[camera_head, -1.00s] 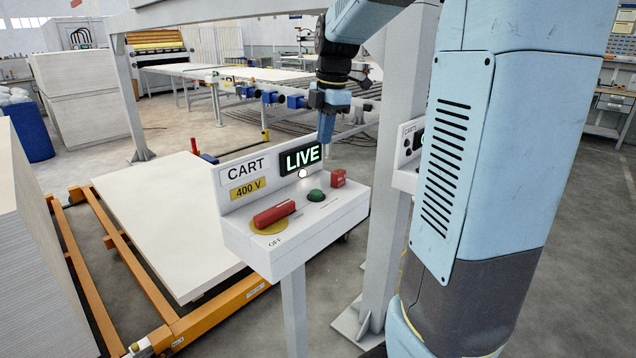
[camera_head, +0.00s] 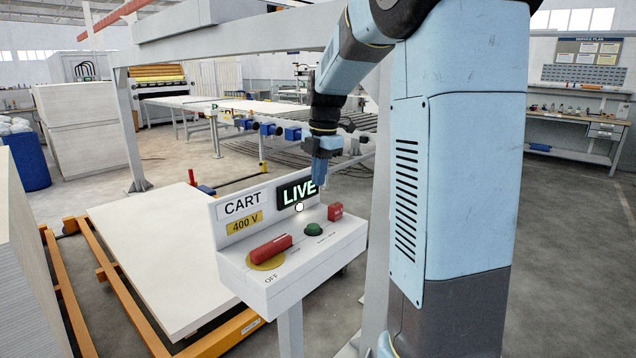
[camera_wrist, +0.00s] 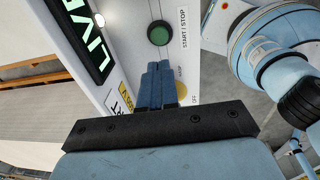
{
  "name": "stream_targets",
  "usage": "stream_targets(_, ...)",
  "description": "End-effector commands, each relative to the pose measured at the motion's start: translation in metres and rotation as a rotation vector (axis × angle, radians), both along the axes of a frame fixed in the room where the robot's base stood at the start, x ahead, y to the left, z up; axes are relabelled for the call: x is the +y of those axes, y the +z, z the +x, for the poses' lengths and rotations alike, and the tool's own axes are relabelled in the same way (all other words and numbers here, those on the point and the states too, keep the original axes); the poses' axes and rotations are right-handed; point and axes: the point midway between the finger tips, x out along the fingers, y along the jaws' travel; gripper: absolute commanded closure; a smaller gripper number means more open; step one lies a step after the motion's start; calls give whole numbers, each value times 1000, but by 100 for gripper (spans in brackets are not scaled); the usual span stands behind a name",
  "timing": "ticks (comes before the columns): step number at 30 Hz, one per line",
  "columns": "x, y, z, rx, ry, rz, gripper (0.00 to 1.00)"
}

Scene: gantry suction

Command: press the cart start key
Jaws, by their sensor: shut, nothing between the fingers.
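The cart console (camera_head: 290,288) is a white box on a post, with a CART sign and a lit LIVE display (camera_head: 290,192) on its back panel. A green round button (camera_head: 313,229) sits on its top; in the wrist view the button (camera_wrist: 158,34) lies just beyond my fingertips, beside a START / STOP label (camera_wrist: 184,28). My gripper (camera_head: 320,183) is shut and empty, pointing down in front of the LIVE display's right end. It also shows in the wrist view (camera_wrist: 159,66), apart from the button as far as I can tell.
A red handle (camera_head: 271,249) on a yellow disc marked OFF lies left of the button. A white lamp (camera_head: 299,207) glows below the display. A pale board stack (camera_head: 145,255) on an orange frame is to the left.

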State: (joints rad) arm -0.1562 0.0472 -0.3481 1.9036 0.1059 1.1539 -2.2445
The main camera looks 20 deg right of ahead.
Motion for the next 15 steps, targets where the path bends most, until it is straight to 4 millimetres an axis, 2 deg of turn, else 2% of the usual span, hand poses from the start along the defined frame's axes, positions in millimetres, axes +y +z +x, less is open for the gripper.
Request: stream_targets(15, 7, -90, 4, 5, 0, -1, 100)
